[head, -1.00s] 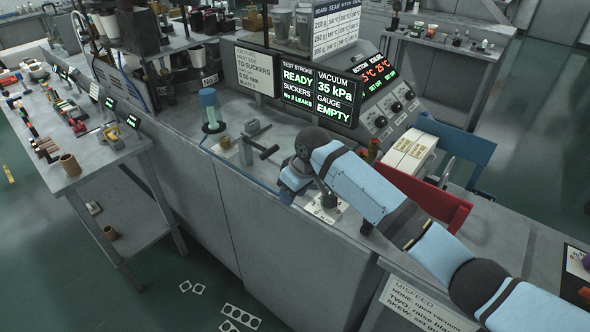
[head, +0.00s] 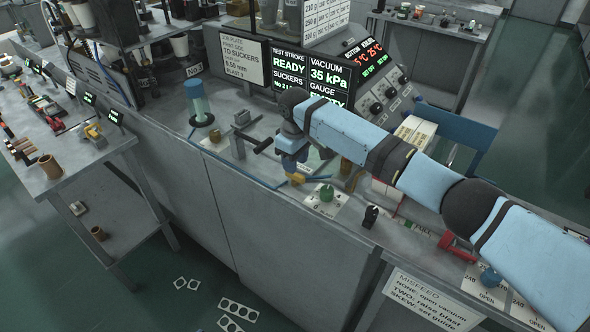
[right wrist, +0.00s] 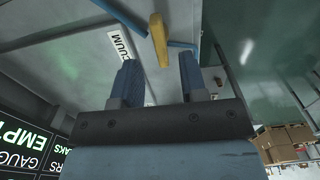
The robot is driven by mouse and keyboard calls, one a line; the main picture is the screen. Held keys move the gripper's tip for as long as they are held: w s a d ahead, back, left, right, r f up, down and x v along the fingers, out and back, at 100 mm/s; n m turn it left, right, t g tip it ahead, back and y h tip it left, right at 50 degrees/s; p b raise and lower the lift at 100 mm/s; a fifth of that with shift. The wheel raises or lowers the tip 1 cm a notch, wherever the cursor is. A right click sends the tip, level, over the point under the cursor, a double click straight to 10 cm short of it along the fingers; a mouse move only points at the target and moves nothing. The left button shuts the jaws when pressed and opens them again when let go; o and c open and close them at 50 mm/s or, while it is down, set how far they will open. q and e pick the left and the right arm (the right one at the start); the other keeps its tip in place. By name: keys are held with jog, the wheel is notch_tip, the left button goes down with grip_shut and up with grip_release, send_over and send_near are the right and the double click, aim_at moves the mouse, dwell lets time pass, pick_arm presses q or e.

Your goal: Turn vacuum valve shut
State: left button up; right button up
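The vacuum valve's yellow handle (head: 296,178) shows on the bench near its front edge, just below my right gripper (head: 290,160). In the right wrist view the yellow handle (right wrist: 158,38) lies ahead of the fingers, beside a white label (right wrist: 127,46) ending in "CUUM" and a blue pipe (right wrist: 183,44). My right gripper (right wrist: 160,80) is open, its two blue fingers apart with nothing between them. The handle is beyond the fingertips, roughly in line with the gap. The valve body is mostly hidden. My left gripper is not in view.
A display (head: 312,75) reads READY and 35 kPa, partly covered by my arm. A green knob (head: 327,193) and a black knob (head: 371,214) stand right of the valve.

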jog(key=shift+f, duration=2.1)
grip_shut()
